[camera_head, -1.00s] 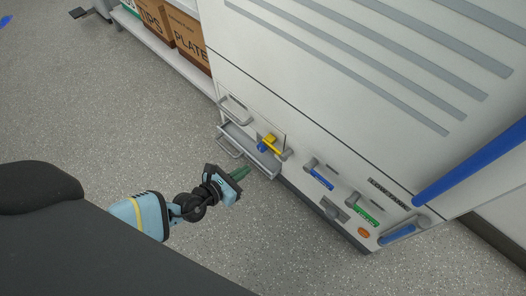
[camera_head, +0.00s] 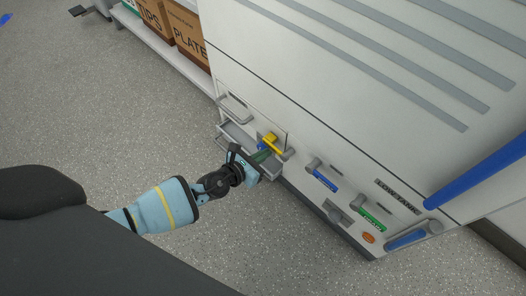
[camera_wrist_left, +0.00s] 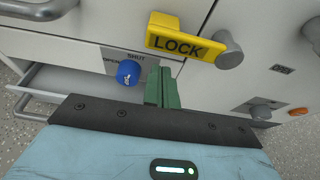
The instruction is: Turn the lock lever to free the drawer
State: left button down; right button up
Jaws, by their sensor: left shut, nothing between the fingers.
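The yellow lock lever (camera_head: 271,144), marked LOCK, sits on the white cabinet front; it also shows in the left wrist view (camera_wrist_left: 178,40), lying roughly level from its grey round pivot. A blue knob (camera_wrist_left: 128,72) is beside and below it, under a SHUT label. The grey drawer (camera_head: 236,136) stands a little open at the left. My left gripper (camera_head: 263,155) is shut and empty, its green fingers (camera_wrist_left: 163,87) just below the lever and right of the blue knob. Touching cannot be told. My right gripper is not in view.
Cardboard boxes (camera_head: 188,35) stand on a shelf behind.

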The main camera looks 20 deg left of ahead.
pick_arm(q)
jog(key=shift+r+p, duration=0.7)
jog(key=shift+r, duration=0.2)
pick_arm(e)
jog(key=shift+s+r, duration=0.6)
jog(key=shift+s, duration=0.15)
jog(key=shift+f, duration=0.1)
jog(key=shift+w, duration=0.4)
pick_arm(q)
jog(key=shift+r+m+p, duration=0.2)
jog(key=shift+m+p, duration=0.2)
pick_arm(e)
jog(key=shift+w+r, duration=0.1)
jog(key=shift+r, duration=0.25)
